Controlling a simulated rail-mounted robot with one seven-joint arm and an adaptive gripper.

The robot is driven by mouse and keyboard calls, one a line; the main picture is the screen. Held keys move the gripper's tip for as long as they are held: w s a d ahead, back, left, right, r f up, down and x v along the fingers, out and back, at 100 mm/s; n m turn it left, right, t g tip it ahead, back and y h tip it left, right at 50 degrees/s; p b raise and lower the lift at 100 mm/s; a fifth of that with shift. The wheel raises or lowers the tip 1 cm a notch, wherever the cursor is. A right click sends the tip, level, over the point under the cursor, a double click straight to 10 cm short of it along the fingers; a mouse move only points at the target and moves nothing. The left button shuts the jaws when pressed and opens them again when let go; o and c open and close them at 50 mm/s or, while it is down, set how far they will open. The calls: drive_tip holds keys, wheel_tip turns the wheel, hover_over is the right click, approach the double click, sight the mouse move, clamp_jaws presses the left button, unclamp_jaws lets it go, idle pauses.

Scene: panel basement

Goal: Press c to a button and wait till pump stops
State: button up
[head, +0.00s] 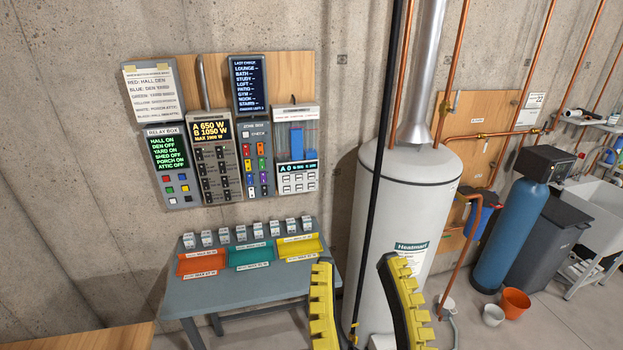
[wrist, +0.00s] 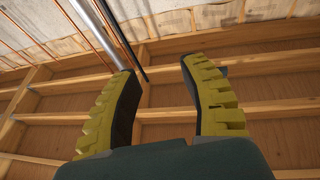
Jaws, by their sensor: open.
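The pump panel (head: 297,165) hangs at the right end of the wall boards. It has clear columns with blue fill (head: 297,140), a dark display (head: 291,168) beginning "A 0", and a grid of pale buttons (head: 293,184). The button labels are too small to read, so I cannot tell which is C to A. My gripper (head: 355,263) is open and empty, in front of the water heater, below and right of the panel. In the wrist view the open fingers (wrist: 160,66) point at the wooden ceiling joists; no panel shows there.
Other boxes, including the relay box (head: 168,165), hang left of the panel. A grey table (head: 190,300) with coloured trays stands below. A white water heater (head: 390,220) and a black vertical pole (head: 377,150) stand just right. Open space lies before the panel.

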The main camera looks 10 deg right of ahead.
clamp_jaws()
idle(1.2)
